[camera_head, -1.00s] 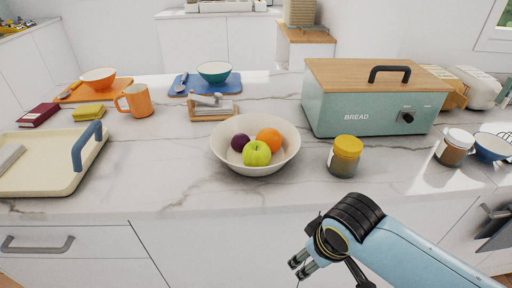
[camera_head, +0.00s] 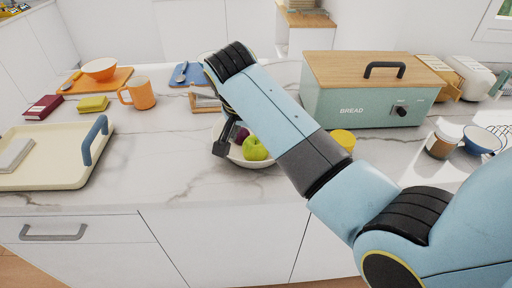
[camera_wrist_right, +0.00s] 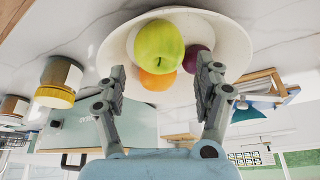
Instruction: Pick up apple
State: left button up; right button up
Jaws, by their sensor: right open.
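The green apple (camera_head: 255,149) lies in a cream bowl (camera_head: 262,164) on the counter, at the bowl's near side. It also shows in the right wrist view (camera_wrist_right: 159,43), with an orange (camera_wrist_right: 158,80) and a dark plum (camera_wrist_right: 195,58) beside it. In the head view the plum (camera_head: 242,134) shows, while my right arm hides the orange. My right gripper (camera_head: 225,143) is at the bowl's left side, partly hidden behind my arm. In the wrist view its fingers (camera_wrist_right: 161,85) are spread apart with nothing between them, pointing toward the bowl. My left gripper is out of view.
A teal bread box (camera_head: 362,98) stands right of the bowl, with a yellow-lidded jar (camera_head: 343,138) in front of it, partly covered by my arm. A cream tray (camera_head: 60,170) and an orange mug (camera_head: 139,94) are at left. The counter between tray and bowl is clear.

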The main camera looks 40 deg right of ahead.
aim_at(255, 143)
jog(key=p+x, duration=0.1)
jog(key=x, duration=0.5)
jog(key=shift+d, duration=0.15)
jog(key=c, duration=1)
